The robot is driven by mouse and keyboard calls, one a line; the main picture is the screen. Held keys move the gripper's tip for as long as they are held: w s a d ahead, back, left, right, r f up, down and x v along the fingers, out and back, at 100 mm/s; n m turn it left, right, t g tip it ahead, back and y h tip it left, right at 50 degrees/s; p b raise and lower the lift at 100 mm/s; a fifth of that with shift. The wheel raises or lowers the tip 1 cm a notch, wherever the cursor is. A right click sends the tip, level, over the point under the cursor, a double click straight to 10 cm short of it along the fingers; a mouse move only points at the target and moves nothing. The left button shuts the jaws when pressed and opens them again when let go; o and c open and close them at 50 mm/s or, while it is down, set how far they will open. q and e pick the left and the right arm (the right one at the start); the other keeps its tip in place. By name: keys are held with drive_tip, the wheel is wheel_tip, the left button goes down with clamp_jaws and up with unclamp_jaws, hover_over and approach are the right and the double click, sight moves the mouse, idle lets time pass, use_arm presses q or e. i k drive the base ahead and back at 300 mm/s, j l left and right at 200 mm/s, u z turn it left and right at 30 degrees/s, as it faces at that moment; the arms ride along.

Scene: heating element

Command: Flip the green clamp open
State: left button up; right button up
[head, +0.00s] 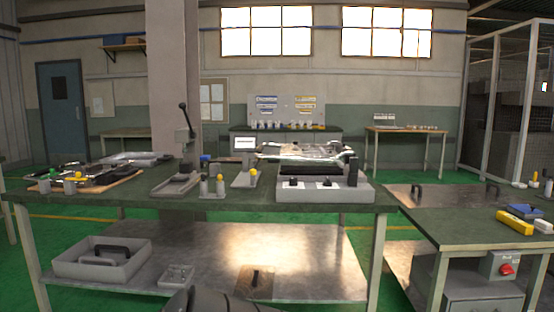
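Neither gripper shows. A dark rounded part at the bottom edge looks like part of my own arm.
A grey bin (102,261) sits on the lower shelf. A side table (470,229) at right holds yellow and blue items. A pillar rises behind the bench.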

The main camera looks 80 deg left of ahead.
sight(52, 171)
drive_tip(key=u, duration=3.85)
drive_tip(key=i+j+z, duration=0.2)
drive_tip(key=z, duration=0.3)
drive_tip(key=i+j+z, duration=0.45)
drive_tip(key=i+j, duration=0.15)
drive_tip(key=j, duration=0.15)
drive_tip(key=i+j+z, duration=0.1)
drive_tip(key=j, duration=0.25)
drive_tip(key=i+j+z, duration=0.1)
drive_tip(key=i+j, duration=0.15)
drive_tip(key=j, duration=0.05)
